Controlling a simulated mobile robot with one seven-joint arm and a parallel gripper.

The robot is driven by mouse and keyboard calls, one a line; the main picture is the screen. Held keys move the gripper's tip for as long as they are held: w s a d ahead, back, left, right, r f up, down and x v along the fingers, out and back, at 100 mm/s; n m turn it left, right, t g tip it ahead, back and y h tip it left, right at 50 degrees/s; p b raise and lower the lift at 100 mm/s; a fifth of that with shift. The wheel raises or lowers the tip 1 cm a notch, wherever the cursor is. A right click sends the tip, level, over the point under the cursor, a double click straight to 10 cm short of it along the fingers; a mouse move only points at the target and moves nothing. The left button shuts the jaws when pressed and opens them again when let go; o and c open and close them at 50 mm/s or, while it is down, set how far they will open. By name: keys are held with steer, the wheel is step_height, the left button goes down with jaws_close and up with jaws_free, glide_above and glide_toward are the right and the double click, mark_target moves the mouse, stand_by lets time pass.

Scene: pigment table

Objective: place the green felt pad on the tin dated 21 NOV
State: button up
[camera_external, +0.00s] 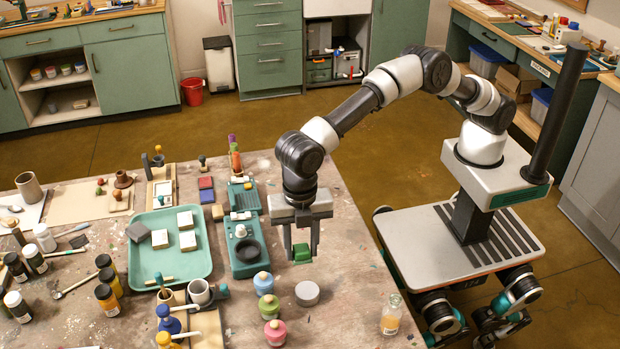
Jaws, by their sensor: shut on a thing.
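My gripper (302,249) points down over the table's right part, with its two fingers on either side of a small green pad (301,254). It is shut on the pad. The pad appears to be just above or near the tabletop; I cannot tell the gap. No date is readable in this view, so I cannot tell which thing is the tin dated 21 NOV. Several small cream-topped square blocks (188,240), possibly tins, sit in the teal tray to the left. A round grey disc-like thing (307,294) lies in front of my gripper.
A teal device with a black round dish (247,250) stands just left of my gripper. Blue, green and pink jars (269,307) stand in front. A glass bottle (391,314) is near the right edge. The teal tray (150,274) and dark bottles (107,299) fill the left.

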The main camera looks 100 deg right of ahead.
mark_target(307, 290)
steer(key=shift+s+a, duration=0.3)
steer(key=shift+a, duration=0.4)
steer(key=shift+s+a+f+n, duration=0.1)
steer(key=shift+a+f+n, duration=0.05)
steer(key=shift+a+n, duration=0.15)
step_height(307, 290, down, 10)
steer(key=shift+r+b, duration=0.25)
steer(key=shift+b, duration=0.5)
steer(key=shift+f, duration=0.1)
steer(key=o, duration=1)
